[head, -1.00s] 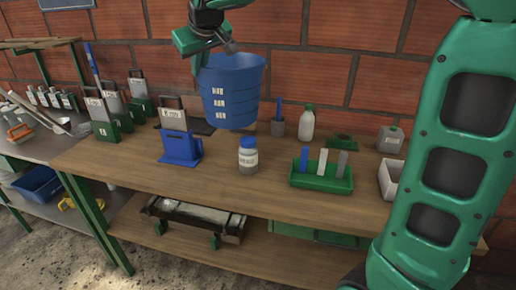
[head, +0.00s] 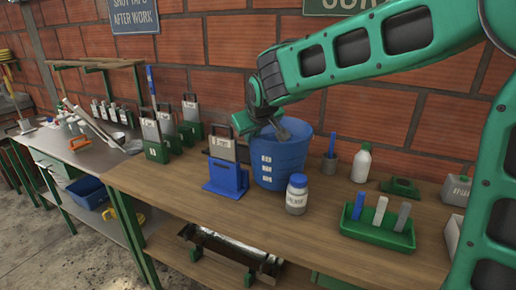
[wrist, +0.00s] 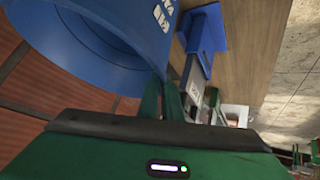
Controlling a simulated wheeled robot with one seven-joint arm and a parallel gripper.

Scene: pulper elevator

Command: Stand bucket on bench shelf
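The blue bucket (head: 281,163) with white labels is upright at the bench top (head: 262,236), behind a blue stand and a bottle. Its base seems at or very near the wood; I cannot tell whether it touches. My gripper (head: 265,118) is at the bucket's left rim, with my arm reaching across from the right. In the wrist view, the bucket (wrist: 75,58) fills the upper left and its wall runs down between the green fingers of my gripper (wrist: 165,92). The gripper looks shut on the rim. The bench's lower shelf is partly visible in the head view.
A green tray (head: 378,233), white bottle (head: 362,163) and grey can (head: 456,190) are to the right. A dark trough (head: 232,250) lies below.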

